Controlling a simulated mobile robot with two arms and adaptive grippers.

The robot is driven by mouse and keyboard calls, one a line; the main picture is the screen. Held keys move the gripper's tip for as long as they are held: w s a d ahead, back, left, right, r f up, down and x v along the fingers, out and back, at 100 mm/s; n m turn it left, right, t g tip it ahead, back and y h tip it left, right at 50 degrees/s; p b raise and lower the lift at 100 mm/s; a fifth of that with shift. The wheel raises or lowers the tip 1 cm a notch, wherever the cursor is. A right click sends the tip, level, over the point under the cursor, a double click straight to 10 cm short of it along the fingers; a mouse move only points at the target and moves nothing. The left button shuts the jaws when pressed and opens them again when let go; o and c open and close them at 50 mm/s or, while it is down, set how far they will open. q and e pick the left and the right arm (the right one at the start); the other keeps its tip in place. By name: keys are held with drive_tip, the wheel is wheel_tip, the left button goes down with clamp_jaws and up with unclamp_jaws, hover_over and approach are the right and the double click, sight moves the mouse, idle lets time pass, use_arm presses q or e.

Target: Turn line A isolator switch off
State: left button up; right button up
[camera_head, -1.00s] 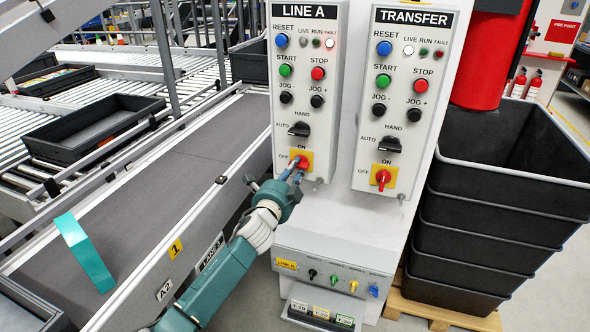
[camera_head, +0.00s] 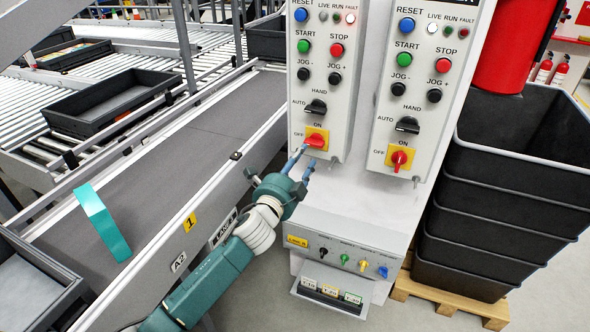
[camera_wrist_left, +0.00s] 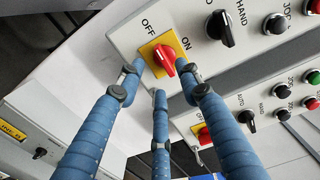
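The line A isolator switch (camera_head: 314,141) is a red knob on a yellow plate, low on the left panel. It also shows in the left wrist view (camera_wrist_left: 167,62). Its handle lies sideways, pointing to the OFF label, while the TRANSFER panel's red knob (camera_head: 399,159) stands upright. My left gripper (camera_head: 300,166) is just below and in front of the line A plate. In the left wrist view, its blue fingers (camera_wrist_left: 166,84) are spread with nothing between them, and the knob shows uncovered beyond the tips. My right gripper is not in view.
The black AUTO/HAND selector (camera_head: 316,107) sits just above the isolator. A lower box with coloured knobs (camera_head: 345,259) juts out below. A conveyor (camera_head: 165,165) with a teal piece (camera_head: 103,222) is at left. Stacked black bins (camera_head: 500,205) stand at right.

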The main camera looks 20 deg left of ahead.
use_arm(q)
drive_tip(key=s, duration=0.5)
drive_tip(key=shift+s+a, duration=0.1)
